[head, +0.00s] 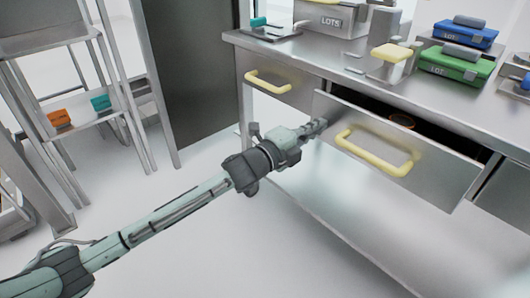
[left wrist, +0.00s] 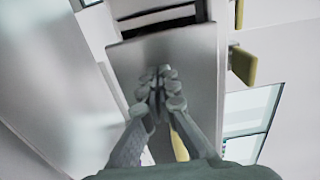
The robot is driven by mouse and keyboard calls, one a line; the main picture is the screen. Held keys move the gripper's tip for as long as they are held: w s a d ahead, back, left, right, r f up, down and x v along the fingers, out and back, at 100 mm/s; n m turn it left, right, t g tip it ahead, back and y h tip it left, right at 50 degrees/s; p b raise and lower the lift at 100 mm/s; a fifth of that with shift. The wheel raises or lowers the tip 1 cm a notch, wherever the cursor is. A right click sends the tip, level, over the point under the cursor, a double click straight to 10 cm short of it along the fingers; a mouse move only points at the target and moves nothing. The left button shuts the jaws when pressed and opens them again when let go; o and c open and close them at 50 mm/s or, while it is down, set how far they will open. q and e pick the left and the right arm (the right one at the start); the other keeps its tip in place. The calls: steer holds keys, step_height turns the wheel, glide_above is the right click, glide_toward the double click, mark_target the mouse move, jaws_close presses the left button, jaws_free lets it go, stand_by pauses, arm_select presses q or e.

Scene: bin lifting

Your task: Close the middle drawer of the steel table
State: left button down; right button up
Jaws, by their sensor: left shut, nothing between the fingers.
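The middle drawer (head: 440,160) of the steel table (head: 310,60) is pulled out, and its dark inside shows behind the front panel. A yellow bar handle (head: 375,152) is on its front. My left gripper (head: 322,124) is shut and empty, at the left end of the drawer front, left of the handle. In the left wrist view the shut fingers (left wrist: 160,82) point at the steel drawer front (left wrist: 190,60). I cannot tell whether they touch it. The handle (left wrist: 179,146) is partly hidden behind the fingers there. My right gripper is out of view.
The left drawer (head: 285,88) of the table is shut and has a yellow handle (head: 267,80). Green (head: 455,66) and blue (head: 465,36) boxes stand on the tabletop. A metal shelf rack (head: 75,105) stands at the left. The floor before the table is clear.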

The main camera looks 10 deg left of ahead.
arm_select(q)
steer(key=x, duration=0.5)
steer(key=shift+w+d, duration=0.25)
steer(key=shift+w, duration=0.05)
steer(key=shift+w+d, duration=0.3)
steer(key=shift+w, duration=0.15)
steer(key=shift+r, duration=0.1)
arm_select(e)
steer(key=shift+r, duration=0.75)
arm_select(q)
steer(key=shift+w+r, duration=0.1)
steer(key=shift+a, duration=0.1)
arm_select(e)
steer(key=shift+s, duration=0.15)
